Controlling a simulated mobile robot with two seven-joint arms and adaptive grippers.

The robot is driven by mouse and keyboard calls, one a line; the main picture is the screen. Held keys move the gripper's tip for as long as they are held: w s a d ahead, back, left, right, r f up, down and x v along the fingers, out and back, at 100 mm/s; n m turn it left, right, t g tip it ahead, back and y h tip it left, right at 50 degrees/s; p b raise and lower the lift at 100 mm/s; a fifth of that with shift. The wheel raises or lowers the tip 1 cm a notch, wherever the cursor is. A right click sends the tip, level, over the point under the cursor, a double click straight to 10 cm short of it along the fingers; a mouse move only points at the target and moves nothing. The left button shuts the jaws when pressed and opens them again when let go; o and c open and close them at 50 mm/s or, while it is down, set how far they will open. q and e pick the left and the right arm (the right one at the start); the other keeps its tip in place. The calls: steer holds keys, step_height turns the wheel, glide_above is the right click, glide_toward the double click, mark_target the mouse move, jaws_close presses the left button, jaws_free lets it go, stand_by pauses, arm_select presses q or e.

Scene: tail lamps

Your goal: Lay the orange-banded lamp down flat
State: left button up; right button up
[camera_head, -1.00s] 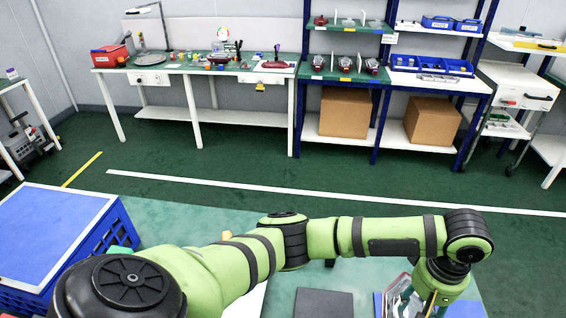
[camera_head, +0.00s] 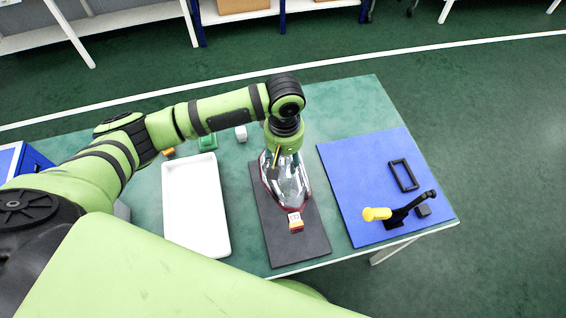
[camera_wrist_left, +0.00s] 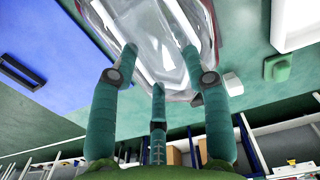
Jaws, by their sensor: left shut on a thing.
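The lamp (camera_head: 290,185) has a clear lens, a dark red rim and a small orange-and-white tag (camera_head: 296,222) at its near end. It is over the dark grey mat (camera_head: 295,250); I cannot tell whether it touches the mat. My left gripper (camera_wrist_left: 160,65) is shut on the lamp, which fills the top of the left wrist view (camera_wrist_left: 150,25). In the head view the wrist comes down onto the lamp's far end and the fingers are mostly hidden. An orange band is not clearly visible. My right gripper is not in view.
A white tray (camera_head: 195,235) lies left of the mat. A blue mat (camera_head: 355,165) on the right holds a black frame (camera_head: 404,175) and a yellow-and-black tool (camera_head: 400,211). Small green (camera_head: 208,142) and white (camera_head: 241,133) blocks stand behind. The green table (camera_head: 340,95) is bare at back right.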

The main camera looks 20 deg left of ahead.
arm_select(q)
steer(key=shift+f, duration=2.05)
steer(key=shift+p, duration=0.3)
steer(key=o, duration=1.4)
steer(key=shift+f, duration=0.15)
steer(key=shift+a, duration=0.1)
step_height(320, 180, up, 12)
steer(key=shift+r+b, duration=0.15)
steer(key=shift+b, duration=0.15)
